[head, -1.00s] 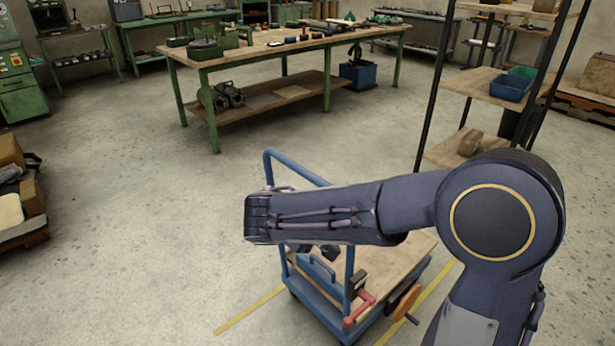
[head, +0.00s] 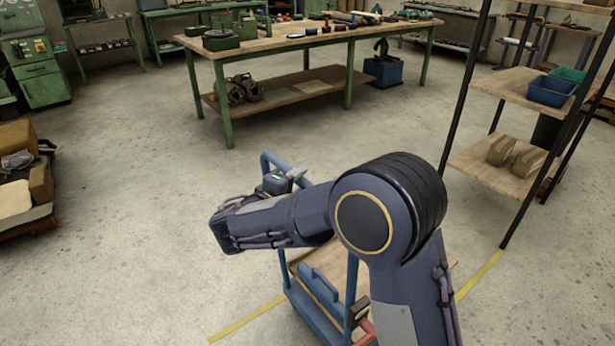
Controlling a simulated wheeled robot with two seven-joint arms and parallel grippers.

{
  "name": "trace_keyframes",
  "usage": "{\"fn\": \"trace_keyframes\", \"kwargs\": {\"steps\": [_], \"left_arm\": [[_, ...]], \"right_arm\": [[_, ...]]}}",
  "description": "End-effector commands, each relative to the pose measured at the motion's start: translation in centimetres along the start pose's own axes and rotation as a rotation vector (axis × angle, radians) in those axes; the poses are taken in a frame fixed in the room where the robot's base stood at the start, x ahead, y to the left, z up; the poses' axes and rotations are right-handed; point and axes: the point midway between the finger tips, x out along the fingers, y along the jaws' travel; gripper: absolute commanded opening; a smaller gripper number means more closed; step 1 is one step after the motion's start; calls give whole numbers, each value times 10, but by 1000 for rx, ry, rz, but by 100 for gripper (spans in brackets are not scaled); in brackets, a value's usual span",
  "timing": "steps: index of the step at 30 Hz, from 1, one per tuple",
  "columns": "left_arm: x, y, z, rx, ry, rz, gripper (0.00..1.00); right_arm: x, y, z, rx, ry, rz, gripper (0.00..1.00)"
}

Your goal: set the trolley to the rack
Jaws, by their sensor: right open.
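The trolley has a blue tubular frame and handle (head: 266,158) and a wooden deck (head: 337,258). It stands on the floor in the lower middle of the head view, partly hidden behind my right arm. A red part and a blue part show at its near end. The rack has dark posts and wooden shelves (head: 497,165) and stands to the right, apart from the trolley. My right gripper (head: 297,175) is open beside the trolley's handle, partly hidden by my forearm; I cannot tell whether it touches the handle. My left gripper is out of view.
Yellow floor lines (head: 247,320) run on both sides of the trolley. A green workbench (head: 290,42) stands behind. A loaded pallet (head: 28,222) is at the left. Bins (head: 551,91) and brown blocks sit on the rack. Open floor lies left of the trolley.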

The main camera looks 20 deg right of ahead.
Motion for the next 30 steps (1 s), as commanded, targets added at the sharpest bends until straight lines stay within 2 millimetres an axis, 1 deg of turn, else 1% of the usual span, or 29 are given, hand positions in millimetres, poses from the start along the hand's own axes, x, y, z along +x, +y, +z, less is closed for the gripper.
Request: {"fn": "trace_keyframes", "kwargs": {"steps": [1, 3, 7, 12, 18, 28, 30], "left_arm": [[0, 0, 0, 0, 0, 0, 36], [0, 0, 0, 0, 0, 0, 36], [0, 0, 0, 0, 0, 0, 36], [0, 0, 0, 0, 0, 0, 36], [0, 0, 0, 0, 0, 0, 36], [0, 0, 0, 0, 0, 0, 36], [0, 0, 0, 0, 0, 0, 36]], "right_arm": [[10, 0, 1, -1, -5, 1, 45], [20, 0, 1, -1, -4, -1, 45], [34, 0, 1, -2, -2, -1, 45], [41, 0, 1, -2, -1, -1, 45], [41, 0, 1, -2, -1, -1, 45], [40, 0, 1, -1, -1, -1, 2], [40, 0, 1, -1, -1, -1, 0]]}}
